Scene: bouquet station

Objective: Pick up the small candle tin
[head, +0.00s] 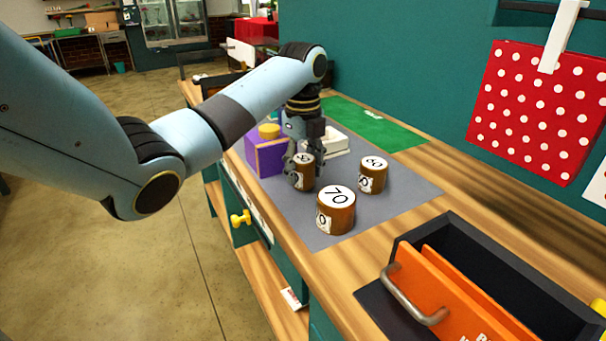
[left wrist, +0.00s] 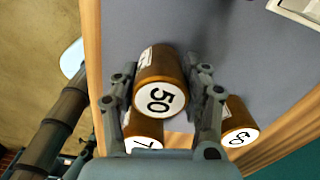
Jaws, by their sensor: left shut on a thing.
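Three brown candle tins with white number labels stand at the grey mat. The smallest, the tin marked 50 (head: 306,174), is between the fingers of my left gripper (head: 299,168). In the left wrist view the fingers press on both sides of the 50 tin (left wrist: 159,88), and its white top faces the camera. I cannot tell if it is clear of the mat. The tin marked 70 (head: 336,215) stands nearer and is the largest. The tin marked 60 (head: 373,176) stands to the right. My right gripper is in neither view.
A purple box (head: 265,157) and a white tray (head: 337,143) stand behind the tins on the grey mat (head: 408,188). A green mat (head: 370,124) lies farther back. A black drawer box with an orange front (head: 450,295) stands at the near right.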

